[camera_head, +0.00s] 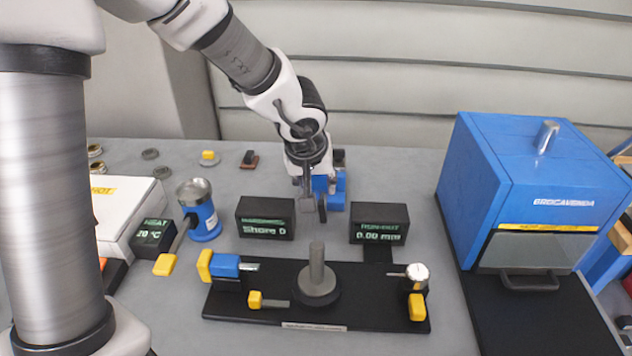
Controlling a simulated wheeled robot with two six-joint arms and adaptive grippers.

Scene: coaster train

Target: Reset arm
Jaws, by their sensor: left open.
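My left arm comes in from the upper left and reaches down over the middle of the table. My left gripper (313,210) is open, with its fingers pointing down. No object shows between the fingers. It hangs in front of a blue block-like thing (337,190), which it partly hides; I cannot tell whether they touch. The gripper is behind the black fixture board (225,303), between two small black displays, one at left (266,217) and one at right (379,223). My right gripper is not in view.
A blue box machine (500,160) with a front handle stands at right on a black base. A blue cup-like device (203,215) and a white box (120,205) are at left. A grey post (317,265) rises from the board.

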